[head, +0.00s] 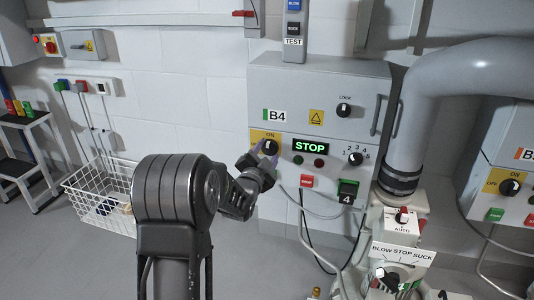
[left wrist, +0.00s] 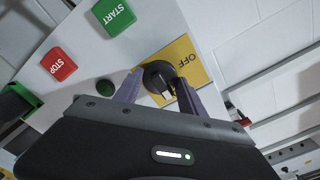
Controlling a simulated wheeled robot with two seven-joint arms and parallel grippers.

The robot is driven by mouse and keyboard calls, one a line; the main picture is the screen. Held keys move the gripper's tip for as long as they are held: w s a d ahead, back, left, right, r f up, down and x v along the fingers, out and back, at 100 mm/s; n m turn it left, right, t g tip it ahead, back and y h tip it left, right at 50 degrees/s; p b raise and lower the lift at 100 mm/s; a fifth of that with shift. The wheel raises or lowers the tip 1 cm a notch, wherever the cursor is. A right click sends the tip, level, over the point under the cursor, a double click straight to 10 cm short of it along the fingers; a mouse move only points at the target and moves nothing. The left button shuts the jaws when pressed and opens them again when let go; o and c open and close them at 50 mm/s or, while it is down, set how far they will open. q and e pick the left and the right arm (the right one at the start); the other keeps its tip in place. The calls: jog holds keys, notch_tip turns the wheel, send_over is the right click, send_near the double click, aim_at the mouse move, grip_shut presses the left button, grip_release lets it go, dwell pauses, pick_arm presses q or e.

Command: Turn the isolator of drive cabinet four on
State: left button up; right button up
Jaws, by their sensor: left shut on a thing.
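Drive cabinet four is the grey box marked B4 (head: 312,92) on the wall in the head view. Its isolator is a black rotary knob (head: 270,146) on a yellow plate with ON at the top, at the cabinet's lower left. My left gripper (head: 267,157) is at the knob, its purple fingers on either side. My right gripper is out of view.
The cabinet's display (head: 309,146) reads STOP in green. A selector knob (head: 355,159), a red button (head: 306,181) and a tag 4 (head: 347,198) are nearby. A large grey pipe (head: 408,120) stands to the right.

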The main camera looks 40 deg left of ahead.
pick_arm(q)
jog(key=o, duration=1.4)
jog(key=shift+c, duration=0.2)
jog(key=p+v, duration=0.2)
jog(key=v, duration=0.5)
jog(key=shift+s+d, duration=0.15)
jog(key=shift+s, duration=0.25)
